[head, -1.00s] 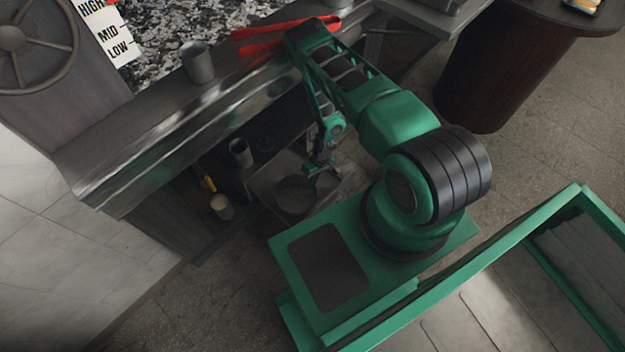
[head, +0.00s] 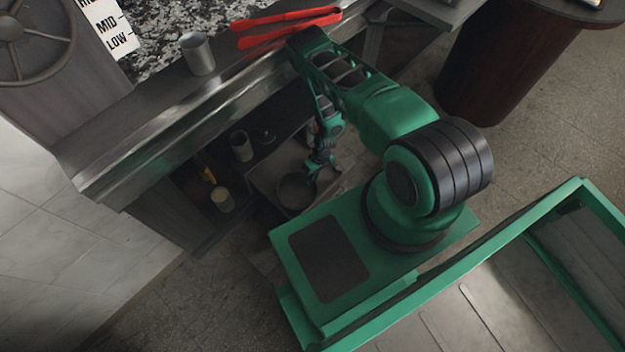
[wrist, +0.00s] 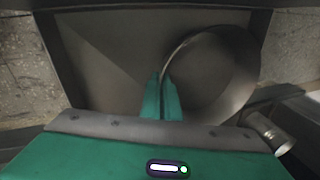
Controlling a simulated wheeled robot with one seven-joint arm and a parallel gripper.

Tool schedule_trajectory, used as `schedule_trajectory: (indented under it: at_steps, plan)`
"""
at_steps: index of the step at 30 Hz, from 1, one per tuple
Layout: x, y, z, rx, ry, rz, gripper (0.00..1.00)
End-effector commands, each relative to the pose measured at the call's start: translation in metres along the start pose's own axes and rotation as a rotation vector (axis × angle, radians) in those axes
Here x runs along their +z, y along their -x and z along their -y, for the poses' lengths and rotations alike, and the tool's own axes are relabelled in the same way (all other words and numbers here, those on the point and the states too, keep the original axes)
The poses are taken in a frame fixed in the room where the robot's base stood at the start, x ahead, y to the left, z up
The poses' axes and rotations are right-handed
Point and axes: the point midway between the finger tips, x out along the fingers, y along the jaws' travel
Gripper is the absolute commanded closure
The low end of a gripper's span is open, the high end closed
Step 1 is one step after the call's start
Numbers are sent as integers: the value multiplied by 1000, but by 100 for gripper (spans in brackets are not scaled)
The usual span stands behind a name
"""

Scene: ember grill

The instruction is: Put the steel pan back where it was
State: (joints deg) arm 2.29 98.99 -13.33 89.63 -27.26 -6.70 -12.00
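The steel pan (head: 294,191) is a dark round pan at a shallow grey metal tray (head: 264,184), low beneath the grill counter. In the wrist view the pan (wrist: 222,78) fills the right part of the tray (wrist: 100,60). My gripper (head: 324,177) points down at the pan's edge. In the wrist view its two green fingers (wrist: 162,84) are close together, with the pan's left rim running between them. Whether the pan's underside touches the tray is hidden.
A grey cup (head: 198,55) and red tongs (head: 285,27) lie on the counter edge. A metal cup (head: 241,146) and a pale-topped can (head: 222,199) stand on the low shelf left of the tray. A dark round table (head: 505,70) stands at the upper right.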

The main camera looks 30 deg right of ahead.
Motion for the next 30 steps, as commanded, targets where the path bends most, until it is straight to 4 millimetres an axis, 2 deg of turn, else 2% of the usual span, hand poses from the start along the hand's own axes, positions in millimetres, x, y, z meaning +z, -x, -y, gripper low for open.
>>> schedule_trajectory:
  at_steps: [20,23,24,30]
  plan:
    - [0,-10,-4,-1,-2,-1,100]
    - [0,-10,-4,0,-2,-1,79]
    - [0,-10,-4,0,-2,-1,76]
    - [0,-10,-4,0,-3,-1,76]
